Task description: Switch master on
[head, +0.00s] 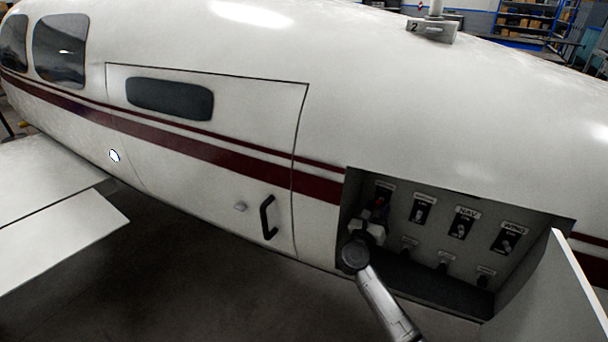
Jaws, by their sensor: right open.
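A recessed switch panel (436,235) is open in the side of a white aircraft. Its upper row has a leftmost switch with a red part (380,202), under a small label too small to read. To its right are a second switch (420,210), one labelled NAV (462,226) and one labelled WING (506,240). My right gripper (374,224) is in the recess at its left end, just below the red-marked switch, and partly covers it. I cannot tell whether it touches the switch, or the switch's position. My left gripper is not in view.
The opened panel cover (560,290) stands out at the lower right. Small knobs (443,262) line the lower row. To the left is a closed door (205,150) with a black handle (267,217). A wing (60,220) juts out at the far left.

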